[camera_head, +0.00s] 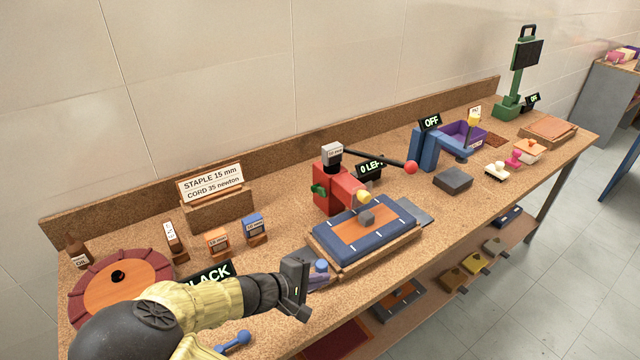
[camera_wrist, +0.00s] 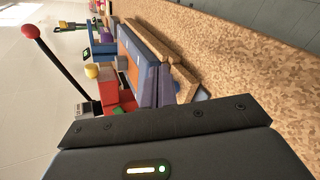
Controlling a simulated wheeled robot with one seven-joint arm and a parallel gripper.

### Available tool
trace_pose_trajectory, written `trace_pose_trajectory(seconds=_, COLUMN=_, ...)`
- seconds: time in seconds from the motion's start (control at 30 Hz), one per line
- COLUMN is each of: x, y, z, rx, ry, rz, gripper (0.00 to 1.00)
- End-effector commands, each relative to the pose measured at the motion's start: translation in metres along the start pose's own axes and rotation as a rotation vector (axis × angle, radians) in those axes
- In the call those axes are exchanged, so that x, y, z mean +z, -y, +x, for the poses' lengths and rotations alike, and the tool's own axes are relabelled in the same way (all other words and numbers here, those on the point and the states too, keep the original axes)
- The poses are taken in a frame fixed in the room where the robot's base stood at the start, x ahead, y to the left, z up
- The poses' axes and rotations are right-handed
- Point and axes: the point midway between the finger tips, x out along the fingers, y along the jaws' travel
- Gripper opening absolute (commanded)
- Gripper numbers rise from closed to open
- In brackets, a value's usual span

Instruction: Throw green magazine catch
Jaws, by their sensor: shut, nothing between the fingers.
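The green magazine catch (camera_head: 318,189) is a small knob on the left side of the red stapling machine (camera_head: 342,190). The machine has a long black lever with a red ball end (camera_head: 410,167), a yellow knob (camera_head: 363,196) and a "0 LEFT" display (camera_head: 369,168). My gripper (camera_head: 296,287) is shut and empty over the front of the bench, below and left of the machine, apart from the catch.
A blue padded bed (camera_head: 345,246) lies before the machine. A sign (camera_head: 211,182) reads staple 15 mm, cord 35 newton. Orange (camera_head: 216,243) and blue (camera_head: 254,229) staple boxes stand left of the machine. A round turntable (camera_head: 90,290) is at far left. A lilac object (camera_head: 320,272) sits beside my gripper.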

Motion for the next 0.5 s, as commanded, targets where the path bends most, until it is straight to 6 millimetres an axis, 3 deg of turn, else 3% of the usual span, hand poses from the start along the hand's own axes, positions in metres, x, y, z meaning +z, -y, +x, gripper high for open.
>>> trace_pose_trajectory(seconds=0.5, x=0.063, y=0.026, z=0.045, rx=-0.428, ry=0.097, rz=0.185, gripper=0.00)
